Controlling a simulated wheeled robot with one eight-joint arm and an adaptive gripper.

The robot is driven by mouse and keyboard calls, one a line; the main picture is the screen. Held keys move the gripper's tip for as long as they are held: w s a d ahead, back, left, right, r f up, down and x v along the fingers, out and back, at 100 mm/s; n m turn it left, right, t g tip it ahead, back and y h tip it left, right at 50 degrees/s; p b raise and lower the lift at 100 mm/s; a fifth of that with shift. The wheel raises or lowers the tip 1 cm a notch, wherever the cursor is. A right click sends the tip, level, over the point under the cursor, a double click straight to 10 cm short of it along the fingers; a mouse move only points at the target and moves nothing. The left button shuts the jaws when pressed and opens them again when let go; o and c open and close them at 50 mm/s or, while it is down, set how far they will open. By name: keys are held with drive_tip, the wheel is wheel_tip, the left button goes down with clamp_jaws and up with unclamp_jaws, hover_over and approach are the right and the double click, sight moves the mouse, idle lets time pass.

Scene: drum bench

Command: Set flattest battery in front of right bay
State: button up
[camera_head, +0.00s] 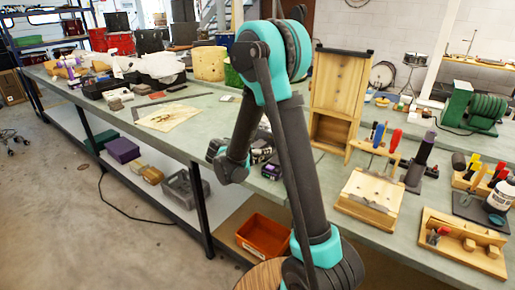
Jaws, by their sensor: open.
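My arm reaches up from the bottom and folds down over the bench. My gripper (226,166), at its dark end, is small and partly hidden by my own wrist, with the fingers hard to make out. I see nothing held in it. Just to its right on the bench is a small dark block with purple parts (270,171), which looks like a battery. Another dark item (262,149) lies behind it, partly covered by my arm. I cannot tell their charge levels or any bay markings from here.
A tall wooden case (340,92) stands right of my arm. A wooden block with tools (370,190) and a wooden rack (463,244) stand nearer. An orange bin (264,235) is on the lower shelf. Bench left of my gripper is mostly clear around a paper sheet (168,116).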

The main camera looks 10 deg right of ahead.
drive_tip(key=shift+r, duration=0.1)
drive_tip(key=v, duration=1.2)
drive_tip(key=shift+s+a, duration=0.1)
